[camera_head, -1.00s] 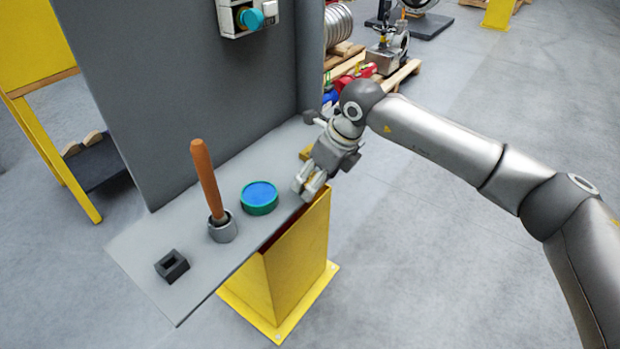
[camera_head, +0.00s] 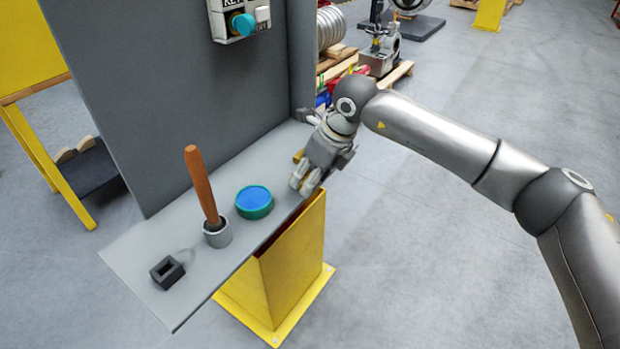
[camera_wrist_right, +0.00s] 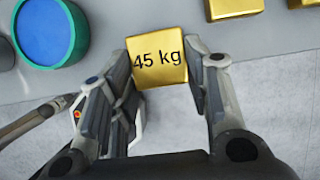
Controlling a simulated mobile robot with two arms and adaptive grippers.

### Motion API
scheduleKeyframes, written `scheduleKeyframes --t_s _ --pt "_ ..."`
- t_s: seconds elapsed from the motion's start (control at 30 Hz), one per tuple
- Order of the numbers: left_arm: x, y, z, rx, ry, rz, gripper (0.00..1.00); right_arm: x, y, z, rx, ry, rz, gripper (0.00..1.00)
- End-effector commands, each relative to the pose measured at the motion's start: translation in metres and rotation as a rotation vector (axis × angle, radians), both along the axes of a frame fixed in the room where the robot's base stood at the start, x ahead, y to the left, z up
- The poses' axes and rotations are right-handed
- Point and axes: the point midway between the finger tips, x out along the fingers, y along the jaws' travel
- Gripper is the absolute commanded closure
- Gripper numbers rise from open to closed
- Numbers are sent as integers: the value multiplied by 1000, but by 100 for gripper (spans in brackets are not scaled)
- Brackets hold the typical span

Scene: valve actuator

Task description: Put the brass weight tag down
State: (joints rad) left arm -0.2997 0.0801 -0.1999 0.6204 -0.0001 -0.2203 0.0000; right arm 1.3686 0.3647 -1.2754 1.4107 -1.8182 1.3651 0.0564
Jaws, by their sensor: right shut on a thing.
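The brass weight tag (camera_wrist_right: 160,58), a gold block marked "45 kg", sits between the fingers of my right gripper in the right wrist view. My right gripper (camera_head: 303,184) is shut on it. In that view the tag overlaps the front edge of the grey shelf (camera_head: 150,240). I cannot tell whether it touches the shelf. In the head view the tag is hidden by the gripper, which is at the shelf's right part, close to its front edge. My left gripper is not in view.
On the shelf are a blue disc in a green ring (camera_head: 254,202), a wooden handle (camera_head: 202,185) in a grey cup (camera_head: 217,233) and a black square holder (camera_head: 167,271). More gold blocks (camera_wrist_right: 234,7) lie beyond the tag. A grey upright panel (camera_head: 170,110) stands behind.

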Motion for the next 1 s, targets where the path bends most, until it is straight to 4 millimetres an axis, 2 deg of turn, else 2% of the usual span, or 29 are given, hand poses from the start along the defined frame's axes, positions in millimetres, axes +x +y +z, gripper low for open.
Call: scheduleKeyframes --t_s 0.03,0.17,0.4,0.47,0.7,1.0 --pt "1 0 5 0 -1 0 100 0 1 12 2 -3 1 86" --pt "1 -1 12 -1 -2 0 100 -9 -3 33 2 -4 2 86" --pt "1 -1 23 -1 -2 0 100 -53 -17 84 2 -6 3 86" --pt "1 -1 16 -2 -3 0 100 -65 -20 83 1 -4 3 86" --pt "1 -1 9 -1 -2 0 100 -105 -33 103 2 -4 1 86" --pt "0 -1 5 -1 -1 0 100 -131 -41 116 2 -3 1 86"
